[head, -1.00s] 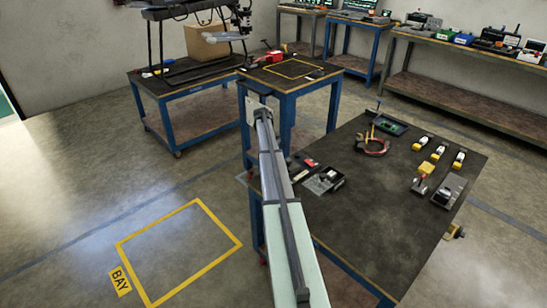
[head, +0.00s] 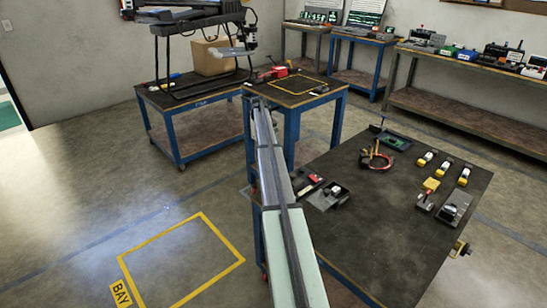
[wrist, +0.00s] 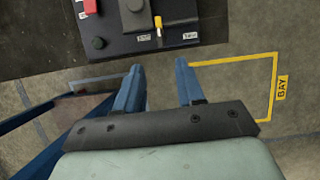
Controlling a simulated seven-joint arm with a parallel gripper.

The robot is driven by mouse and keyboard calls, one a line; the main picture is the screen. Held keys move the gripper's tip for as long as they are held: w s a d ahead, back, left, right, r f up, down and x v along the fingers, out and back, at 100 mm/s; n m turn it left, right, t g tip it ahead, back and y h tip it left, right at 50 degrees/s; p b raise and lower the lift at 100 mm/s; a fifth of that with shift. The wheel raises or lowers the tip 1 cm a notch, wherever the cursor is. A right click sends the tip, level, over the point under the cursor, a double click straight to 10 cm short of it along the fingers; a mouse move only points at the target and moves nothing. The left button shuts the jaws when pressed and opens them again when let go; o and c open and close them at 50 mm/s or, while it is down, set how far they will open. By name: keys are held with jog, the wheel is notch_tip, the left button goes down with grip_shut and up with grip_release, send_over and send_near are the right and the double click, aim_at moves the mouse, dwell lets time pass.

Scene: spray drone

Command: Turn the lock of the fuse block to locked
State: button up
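The dark block (wrist: 175,20) at the left edge of the near workbench appears to be the fuse block. In the wrist view it is cut off by the top edge. In the head view the block (head: 330,194) is small beside my arm. My gripper (wrist: 158,66) is open and empty. Its fingertips show just below the block in the wrist view, apart from the lever. In the head view my gripper cannot be made out.
The workbench (head: 390,240) also holds a red-and-black cable ring (head: 376,160) and several yellow-and-white parts. Floor with a yellow BAY outline (head: 190,265) is left of the bench.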

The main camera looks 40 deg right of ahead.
jog(key=shift+v, duration=0.85)
jog(key=s+a+f+t, duration=0.1)
jog(key=s+a+f, duration=0.3)
jog(key=a, duration=0.7)
jog(key=s+a+f, duration=0.1)
jog(key=a+f, duration=0.5)
jog(key=a, duration=0.6)
jog(key=s+a+f+t, duration=0.1)
jog(key=s+a+f, duration=0.3)
jog(key=a, duration=0.7)
jog(key=s+a+f+t, duration=0.1)
jog(key=s+a+f, duration=0.3)
jog(key=s+a, duration=0.6)
jog(key=s+a+f+t, duration=0.1)
jog(key=s+a+f, duration=0.2)
jog(key=s+a, duration=0.75)
jog(key=s+a+f+g, duration=0.1)
jog(key=s+f+g, duration=0.2)
jog(key=s+f, duration=0.7)
jog(key=s+a+f+g, duration=0.1)
jog(key=s+f+g, duration=0.2)
jog(key=s+f, duration=0.8)
jog(key=s, duration=0.5)
jog(key=shift+s+a, duration=0.3)
